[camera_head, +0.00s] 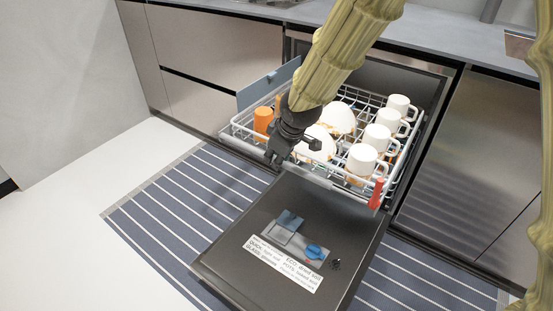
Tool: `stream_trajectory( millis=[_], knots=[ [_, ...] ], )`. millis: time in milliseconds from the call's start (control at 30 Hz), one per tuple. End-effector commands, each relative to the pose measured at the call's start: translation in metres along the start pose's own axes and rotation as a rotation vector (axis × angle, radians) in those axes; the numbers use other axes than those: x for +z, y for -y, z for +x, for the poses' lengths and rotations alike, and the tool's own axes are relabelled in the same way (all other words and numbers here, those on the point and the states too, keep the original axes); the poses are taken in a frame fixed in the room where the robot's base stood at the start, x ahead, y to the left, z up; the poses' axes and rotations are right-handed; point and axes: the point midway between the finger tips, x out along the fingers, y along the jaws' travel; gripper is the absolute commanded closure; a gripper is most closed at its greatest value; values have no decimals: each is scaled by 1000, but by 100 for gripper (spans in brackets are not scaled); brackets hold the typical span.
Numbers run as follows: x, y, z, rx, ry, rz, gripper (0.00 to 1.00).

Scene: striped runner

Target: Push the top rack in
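The top rack (400,172) is a white wire rack with a grey front rail, pulled out of the dishwasher above its lowered door (250,237). It holds several white mugs (362,160), white bowls or plates (338,118) and an orange cup (263,120). A red piece (376,193) sits at its front right corner. My gripper (274,161) is black and points down at the rack's front rail, left of the middle. I cannot tell whether it touches the rail or whether its fingers are open. My arm hides part of the rack's back and the dishwasher opening.
The open door carries a label, a grey dispenser lid (286,226) and a blue knob (314,251). A striped runner (180,200) lies on the floor below. Steel cabinet fronts (470,165) flank the dishwasher under a grey counter (450,42). The floor at left is clear.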

Motion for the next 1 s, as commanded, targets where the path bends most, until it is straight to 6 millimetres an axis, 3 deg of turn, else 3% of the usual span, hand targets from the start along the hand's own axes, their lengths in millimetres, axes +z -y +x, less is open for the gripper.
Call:
stream_trajectory(
  millis=[367, 400, 533, 1000],
  knots=[
    [0, 0, 6, 0, 0, -1, 74],
    [0, 0, 6, 0, 0, -1, 76],
    [0, 0, 6, 0, 0, -1, 100],
    [-7, -8, 7, -5, -2, -10, 100]
  ],
)
